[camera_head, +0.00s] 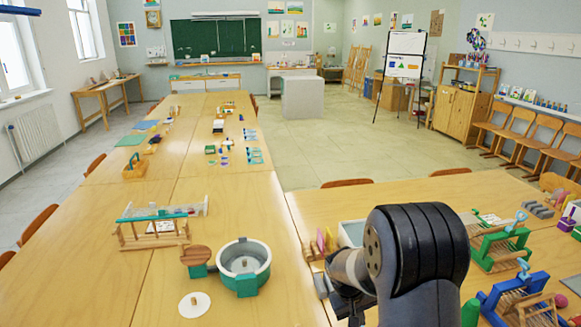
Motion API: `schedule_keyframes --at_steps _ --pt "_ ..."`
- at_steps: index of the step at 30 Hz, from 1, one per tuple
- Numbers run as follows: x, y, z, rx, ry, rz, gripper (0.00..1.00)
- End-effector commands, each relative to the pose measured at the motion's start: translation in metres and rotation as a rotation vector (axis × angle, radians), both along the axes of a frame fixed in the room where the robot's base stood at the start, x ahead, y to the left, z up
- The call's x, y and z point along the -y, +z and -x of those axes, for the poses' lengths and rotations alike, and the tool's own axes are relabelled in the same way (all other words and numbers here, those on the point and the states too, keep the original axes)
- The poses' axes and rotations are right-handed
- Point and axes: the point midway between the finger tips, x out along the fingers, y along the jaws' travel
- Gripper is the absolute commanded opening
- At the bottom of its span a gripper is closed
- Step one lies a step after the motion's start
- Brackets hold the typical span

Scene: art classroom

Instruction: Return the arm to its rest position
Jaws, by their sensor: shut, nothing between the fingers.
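My arm (408,258) fills the lower right of the head view. A large black, ribbed joint cover and grey links show, with a darker part running down out of the bottom edge. The arm stands in front of the right-hand table (330,205) and hides part of it. My gripper is not visible in this view. I cannot see what lies directly beneath or behind the arm.
Right of the arm are a green wooden rack (500,247) and a blue one (520,300). On the long left table (95,255) stand a round grey-green tub (243,263) and a wooden frame (150,232). Open floor (350,145) lies beyond.

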Motion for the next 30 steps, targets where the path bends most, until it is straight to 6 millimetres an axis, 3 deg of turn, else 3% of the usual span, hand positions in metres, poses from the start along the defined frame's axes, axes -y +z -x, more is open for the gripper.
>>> schedule_keyframes --at_steps 3,9,18,25,30 --pt "-0.001 -0.016 -0.001 0.000 0.001 0.000 0.00" --pt "0.012 -0.011 -0.004 0.000 0.000 0.000 0.00" --pt "0.012 -0.012 -0.004 0.001 0.001 0.000 0.00" --pt "-0.002 -0.010 -0.001 0.001 0.003 0.000 0.00" --pt "0.001 0.024 0.001 0.002 0.001 0.001 0.00"
